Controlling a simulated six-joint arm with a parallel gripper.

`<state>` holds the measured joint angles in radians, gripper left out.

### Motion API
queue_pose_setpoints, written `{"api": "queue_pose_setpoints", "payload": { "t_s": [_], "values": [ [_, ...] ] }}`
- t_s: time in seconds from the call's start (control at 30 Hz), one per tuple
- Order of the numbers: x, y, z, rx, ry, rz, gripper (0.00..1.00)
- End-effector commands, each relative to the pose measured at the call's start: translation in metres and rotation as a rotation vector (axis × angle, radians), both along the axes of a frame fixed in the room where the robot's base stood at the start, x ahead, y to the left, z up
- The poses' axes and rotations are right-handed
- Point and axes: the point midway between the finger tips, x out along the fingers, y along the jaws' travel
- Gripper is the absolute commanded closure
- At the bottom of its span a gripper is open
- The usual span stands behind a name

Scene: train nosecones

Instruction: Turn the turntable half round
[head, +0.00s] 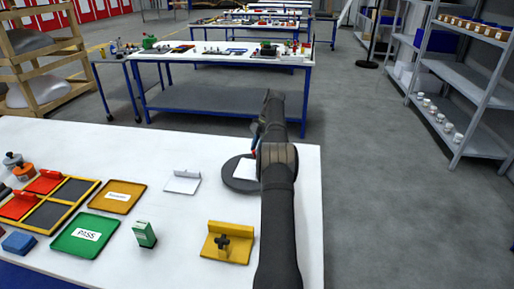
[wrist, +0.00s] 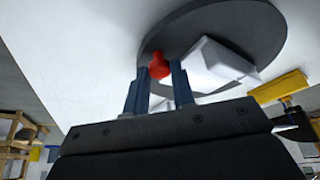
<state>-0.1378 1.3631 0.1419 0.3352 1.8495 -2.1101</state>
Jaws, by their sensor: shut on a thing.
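The turntable is a flat dark grey disc (head: 234,183) on the white table, partly hidden by my arm in the head view. It also shows in the wrist view (wrist: 255,25). A white block-like piece (wrist: 217,62) sits on the disc and shows as a pale patch in the head view (head: 243,170). A red knob (wrist: 159,66) stands at the disc's edge, beside the white piece. My gripper (wrist: 159,75) is shut on the red knob, with one blue-grey finger on each side. In the head view my gripper is mostly hidden behind my arm.
Left of the turntable are a small white stand (head: 183,183), a yellow fixture (head: 228,243), a green-white box (head: 145,234), a green PASS tray (head: 84,236) and an orange tray (head: 117,197). The table's right edge lies close to my arm. White tabletop is clear behind the trays.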

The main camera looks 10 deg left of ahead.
Motion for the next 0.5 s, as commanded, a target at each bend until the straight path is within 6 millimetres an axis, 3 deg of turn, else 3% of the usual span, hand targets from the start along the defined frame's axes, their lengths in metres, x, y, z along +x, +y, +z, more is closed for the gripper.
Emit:
{"api": "queue_pose_setpoints", "payload": {
  "t_s": [0.13,0.17,0.23,0.5],
  "values": [
    [-0.0001,0.0004,0.0001,0.001,0.001,0.000,1.00],
    [-0.0001,0.0004,0.0001,0.001,0.001,0.000,0.71],
    [-0.0001,0.0004,0.0000,0.001,0.001,0.000,0.57],
    [-0.0001,0.0001,0.0002,0.000,0.000,-0.001,0.55]
  ]
}}
